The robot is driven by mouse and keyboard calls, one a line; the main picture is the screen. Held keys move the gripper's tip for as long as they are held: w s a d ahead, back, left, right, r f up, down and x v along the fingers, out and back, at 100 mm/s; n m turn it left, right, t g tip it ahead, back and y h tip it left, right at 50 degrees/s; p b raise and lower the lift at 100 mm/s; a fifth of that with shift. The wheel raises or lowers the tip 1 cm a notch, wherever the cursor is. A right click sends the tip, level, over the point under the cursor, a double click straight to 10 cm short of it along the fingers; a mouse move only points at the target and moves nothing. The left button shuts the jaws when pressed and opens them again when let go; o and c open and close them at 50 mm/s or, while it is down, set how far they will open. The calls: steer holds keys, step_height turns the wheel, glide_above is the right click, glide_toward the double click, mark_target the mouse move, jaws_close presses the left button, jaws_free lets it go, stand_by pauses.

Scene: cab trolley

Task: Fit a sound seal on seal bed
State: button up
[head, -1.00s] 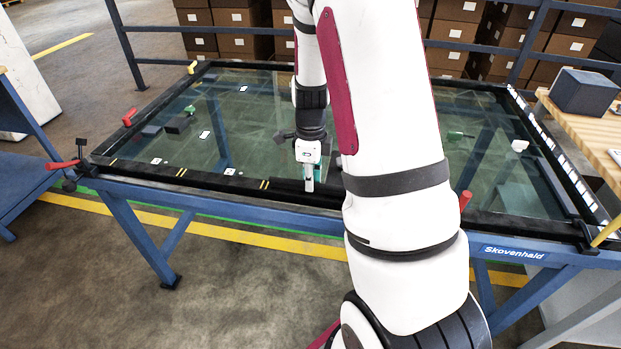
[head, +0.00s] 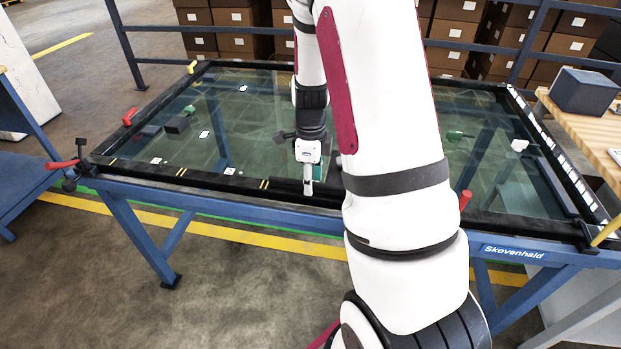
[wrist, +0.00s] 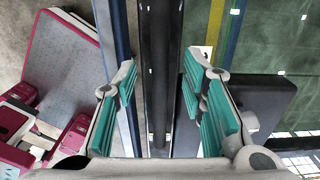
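My gripper (head: 308,188) is low over the near black edge of the glass-topped table, pointing down. In the wrist view my gripper (wrist: 161,66) is open, with one teal-padded finger on each side of a long black strip (wrist: 160,30). The strip has a groove-like line along it and small pale marks. I cannot tell whether it is the bare seal bed, a seal, or both, nor whether the fingers touch it. In the head view the black edge (head: 215,183) carries white labels and yellow marks. No separate seal can be made out for certain.
A dark block (wrist: 268,98) lies close beside the right finger. Red clamp handles (head: 129,116) stand at the table's edges. A grey-blue box (head: 585,92) sits on the wooden bench at right. Railings and cartons (head: 245,42) stand behind. Much of the glass is clear.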

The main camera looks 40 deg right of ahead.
steer(key=shift+r, duration=0.1)
step_height(320, 180, up, 12)
stand_by(0.5)
steer(key=s+a+r+n+t+p, duration=0.2)
steer(key=s+a+r+n+p, duration=0.1)
steer(key=s+a+r+n, duration=0.9)
steer(key=s+a+r+n+t+p, duration=0.1)
steer(key=s+a+r+n, duration=0.2)
steer(key=n, duration=0.5)
steer(key=s+a+r+n+t+p, duration=0.1)
steer(key=s+a+r+n+p, duration=0.1)
steer(key=s+n, duration=0.5)
steer(key=shift+s+a+r+n, duration=0.2)
steer(key=shift+a+r+n, duration=0.4)
steer(key=shift+a, duration=0.75)
steer(key=shift+f, duration=0.1)
